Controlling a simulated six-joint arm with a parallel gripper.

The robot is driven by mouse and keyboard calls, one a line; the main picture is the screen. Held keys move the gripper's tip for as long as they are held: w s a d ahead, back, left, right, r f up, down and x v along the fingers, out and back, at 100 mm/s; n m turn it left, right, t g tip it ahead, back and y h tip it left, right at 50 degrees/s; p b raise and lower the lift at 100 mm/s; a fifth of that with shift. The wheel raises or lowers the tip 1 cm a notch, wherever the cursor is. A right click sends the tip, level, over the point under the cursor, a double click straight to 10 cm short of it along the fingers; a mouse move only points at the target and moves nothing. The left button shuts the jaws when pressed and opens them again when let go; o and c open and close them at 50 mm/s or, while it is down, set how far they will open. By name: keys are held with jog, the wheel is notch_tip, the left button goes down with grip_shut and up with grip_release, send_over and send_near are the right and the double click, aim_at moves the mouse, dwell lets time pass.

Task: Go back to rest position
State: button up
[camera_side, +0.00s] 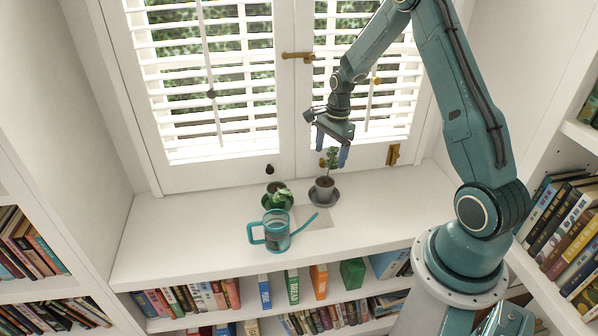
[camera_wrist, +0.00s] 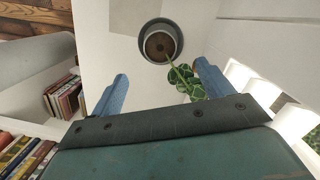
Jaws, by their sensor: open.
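My gripper (camera_side: 332,146) is open above the right-hand potted plant on the white window ledge. Its two blue fingers also show in the wrist view (camera_wrist: 160,86), spread apart. The plant's grey pot (camera_side: 324,190) stands upright on a dark saucer (camera_side: 336,197). Its leaves (camera_side: 331,158) reach up close to the fingers in the side view. The pot (camera_wrist: 160,46) shows beyond the fingertips.
A teal watering can (camera_side: 277,231) and a second, smaller plant (camera_side: 277,196) stand left of the pot. A grey square (camera_side: 312,217) lies on the ledge (camera_side: 180,235). Shuttered windows (camera_side: 210,80) stand close behind. Bookshelves lie below and at both sides. The ledge's left part is clear.

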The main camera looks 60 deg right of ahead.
jog(key=shift+d+r, duration=0.1)
jog(key=shift+r, duration=1.25)
jog(key=s+a+r+n+t+h, duration=0.1)
jog(key=s+a+r+n, duration=0.2)
jog(key=a+r+n, duration=0.45)
jog(key=s+a+r+n+t+h, duration=0.1)
jog(key=s+a+r+n, duration=0.3)
jog(key=r, duration=0.6)
jog(key=s+a+r+n+t, duration=0.1)
jog(key=s+a+r+n, duration=0.2)
jog(key=s+a+n, duration=0.2)
jog(key=s+a+r+n+t, duration=0.2)
jog(key=s+a+r+n, duration=0.1)
jog(key=s, duration=0.5)
jog(key=shift+s+a+n+y, duration=0.3)
jog(key=shift+a+n, duration=0.55)
jog(key=shift+a, duration=0.25)
jog(key=shift+s+a+n, duration=0.15)
jog(key=shift+s+n, duration=0.25)
jog(key=shift+s, duration=0.15)
jog(key=shift+w, duration=0.1)
